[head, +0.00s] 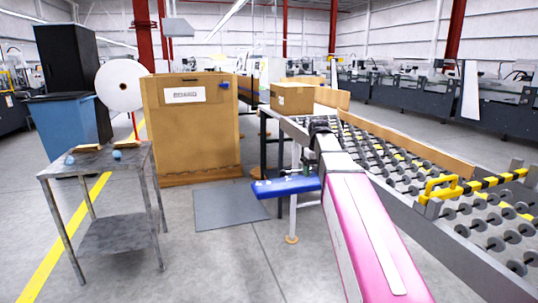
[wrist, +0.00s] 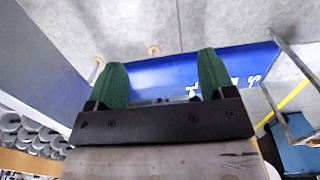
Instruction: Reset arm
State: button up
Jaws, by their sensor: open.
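My pink and white arm reaches forward from the lower right in the head view, bent at a dark joint beside the roller conveyor (head: 440,215). My gripper (wrist: 161,68) shows in the wrist view with two green fingers spread apart and nothing held between them. A flat blue panel (wrist: 158,75) with white marks lies beyond the fingertips. My gripper is small and mostly hard to make out there, just above the panel.
A cardboard box (head: 292,98) sits at the conveyor's far end. A large brown crate (head: 190,130) stands behind a grey floor mat (head: 228,205). A metal table (head: 98,160) with small items and a blue bin (head: 62,130) are at left. The middle floor is clear.

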jog(key=s+f+m, duration=0.1)
jog(key=s+f, duration=0.9)
jog(key=f, duration=0.5)
jog(key=s+f+m, duration=0.2)
jog(key=s+f, duration=0.8)
jog(key=f, duration=0.5)
jog(key=shift+f, duration=0.2)
